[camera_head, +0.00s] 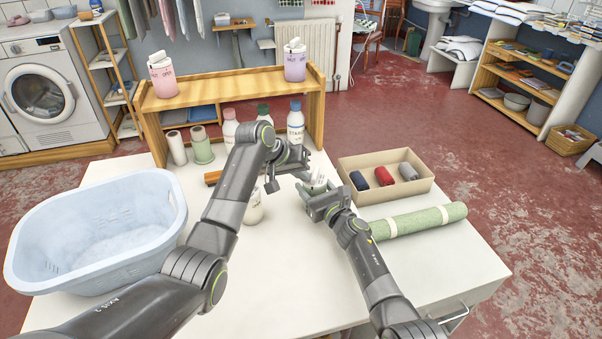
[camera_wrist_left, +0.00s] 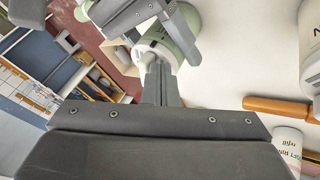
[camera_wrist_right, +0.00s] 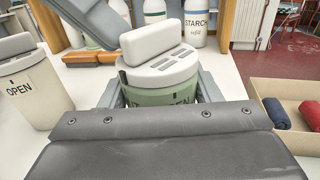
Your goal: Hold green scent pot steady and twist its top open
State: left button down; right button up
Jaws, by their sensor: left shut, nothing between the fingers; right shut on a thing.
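The green scent pot (camera_wrist_right: 160,97) stands between the fingers of my right gripper (camera_head: 320,198), which is shut on its body. Its white slotted top (camera_wrist_right: 178,68) with an upright rounded bar faces up in the right wrist view. My left gripper (camera_head: 284,174) is shut and empty, just left of the pot in the head view. In the left wrist view its closed fingers (camera_wrist_left: 160,75) overlap the view of the white top (camera_wrist_left: 150,50); I cannot tell whether they touch it. My arms partly hide the pot in the head view.
A cream pot (camera_wrist_right: 35,90) marked OPEN and a brown-handled brush (camera_wrist_right: 88,56) are close by on the left. Several bottles stand behind, under the wooden shelf (camera_head: 228,87). A cardboard box (camera_head: 420,190) with rolls and a green roll (camera_head: 425,219) lie right; a blue basket (camera_head: 50,270) is left.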

aim_at(323, 184)
pick_arm(q)
jog(key=shift+s+d+n+t+y, duration=0.2)
jog(key=shift+s+d+n, duration=0.2)
jog(key=shift+d, duration=0.2)
jog(key=shift+s+d+n+t+y, duration=0.1)
jog(key=shift+s+d+n+t, duration=0.1)
jog(key=shift+s+d+n, duration=0.25)
jog(key=shift+d, duration=0.8)
jog(key=shift+w, duration=0.15)
jog(key=shift+w+a, duration=0.4)
jog(key=shift+w, duration=0.2)
pick_arm(e)
jog(key=shift+o, duration=0.3)
jog(key=shift+s+a, duration=0.1)
jog(key=shift+s, duration=0.05)
pick_arm(q)
jog(key=shift+s+a, duration=0.4)
jog(key=shift+s, duration=0.2)
pick_arm(e)
jog(key=shift+c, duration=0.2)
pick_arm(q)
jog(key=s+a+r, duration=0.1)
jog(key=s+r, duration=0.7)
jog(key=shift+s+a+r, duration=0.15)
pick_arm(e)
jog(key=shift+f, duration=0.1)
